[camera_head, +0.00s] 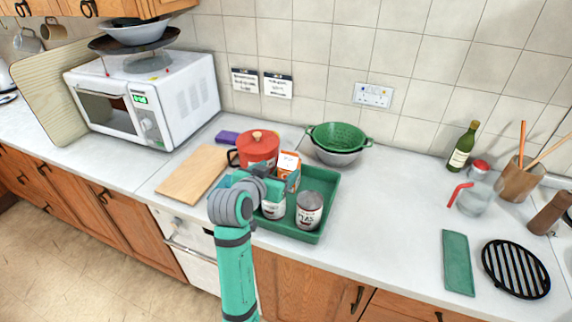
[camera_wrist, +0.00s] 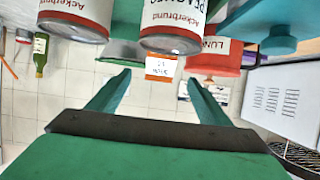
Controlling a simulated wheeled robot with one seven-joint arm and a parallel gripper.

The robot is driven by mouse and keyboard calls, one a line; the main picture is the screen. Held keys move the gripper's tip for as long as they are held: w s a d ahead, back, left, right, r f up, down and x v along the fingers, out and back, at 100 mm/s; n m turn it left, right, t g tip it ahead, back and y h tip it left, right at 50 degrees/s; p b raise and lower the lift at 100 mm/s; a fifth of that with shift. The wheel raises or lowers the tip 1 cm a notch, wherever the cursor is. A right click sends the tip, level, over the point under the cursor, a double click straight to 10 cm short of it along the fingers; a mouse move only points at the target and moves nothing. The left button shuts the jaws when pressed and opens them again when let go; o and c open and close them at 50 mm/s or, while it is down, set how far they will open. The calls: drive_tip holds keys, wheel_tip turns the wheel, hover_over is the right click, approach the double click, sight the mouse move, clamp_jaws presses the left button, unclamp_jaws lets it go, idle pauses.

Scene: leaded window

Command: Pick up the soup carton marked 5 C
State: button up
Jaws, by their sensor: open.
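The soup carton, orange and white (camera_head: 289,160), stands towards the back of the green tray (camera_head: 322,190), partly hidden by my arm in the head view. In the wrist view, which is upside down, its orange part with a white label (camera_wrist: 160,68) shows beyond a can, between my fingertips. The label is too small to read surely. My gripper (camera_head: 288,181) is over the tray, in front of the carton. In the wrist view, my gripper (camera_wrist: 160,77) is open, its two teal fingers spread, with nothing between them.
A can (camera_head: 308,210) and another can (camera_head: 272,208) stand in the tray's front. A red pot (camera_head: 258,147), chopping board (camera_head: 193,174) and green colander (camera_head: 338,136) surround the tray.

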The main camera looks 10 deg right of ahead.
sight(288, 162)
drive_tip(key=x, duration=0.5)
drive_tip(key=shift+w, duration=0.3)
drive_tip(key=shift+x, duration=2.95)
drive_tip(key=shift+s+d+f, duration=0.1)
drive_tip(key=shift+s+d, duration=0.05)
drive_tip(key=shift+s, duration=0.05)
clamp_jaws()
